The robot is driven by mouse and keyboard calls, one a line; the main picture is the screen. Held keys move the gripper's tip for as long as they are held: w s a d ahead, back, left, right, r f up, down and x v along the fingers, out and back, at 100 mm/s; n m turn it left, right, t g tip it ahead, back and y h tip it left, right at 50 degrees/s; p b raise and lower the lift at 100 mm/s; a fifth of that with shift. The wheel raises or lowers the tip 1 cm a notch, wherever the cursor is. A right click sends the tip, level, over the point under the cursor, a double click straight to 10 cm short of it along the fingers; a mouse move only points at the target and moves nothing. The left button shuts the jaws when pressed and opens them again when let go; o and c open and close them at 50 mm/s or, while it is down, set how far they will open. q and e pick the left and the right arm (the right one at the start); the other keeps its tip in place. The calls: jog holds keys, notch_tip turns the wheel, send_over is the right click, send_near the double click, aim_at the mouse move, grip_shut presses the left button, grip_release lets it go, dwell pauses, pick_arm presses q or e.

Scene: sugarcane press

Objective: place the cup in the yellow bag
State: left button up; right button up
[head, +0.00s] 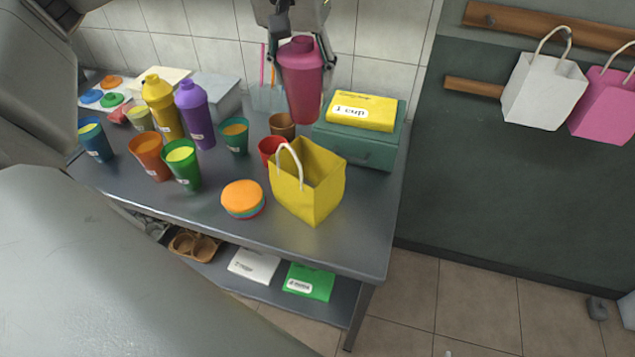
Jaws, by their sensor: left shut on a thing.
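My left gripper (301,55) is at the top centre of the head view, pointing down. Its fingers are shut around the upper part of a pink-red lidded cup (303,92). The cup is upright and looks held above the back of the table. The yellow bag (309,184) stands open on the table below the cup in the picture, with its white handle (290,160) raised on the left side. The inside of the bag is only partly visible. I do not see my right gripper.
The metal table (330,240) holds a yellow cup (163,105), a purple cup (195,115) and several smaller filled cups at left. Orange-topped lids (243,198) lie left of the bag. A green box (365,148) bearing a yellow box (361,112) stands behind it. White and pink bags hang right.

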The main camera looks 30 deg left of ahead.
aim_at(304, 108)
pick_arm(q)
notch_tip(304, 108, down, 7)
jog(key=shift+s+b, duration=0.15)
jog(key=shift+b, duration=0.2)
notch_tip(304, 108, down, 13)
jog(key=shift+w+b, duration=0.2)
jog(key=shift+b, duration=0.1)
pick_arm(e)
jog(key=s+f, duration=0.2)
jog(key=f, duration=0.1)
jog(key=shift+f+g, duration=0.15)
jog(key=shift+g, duration=0.15)
pick_arm(q)
jog(key=shift+f, duration=0.1)
jog(key=shift+f, duration=0.45)
pick_arm(e)
jog(key=shift+f, duration=0.1)
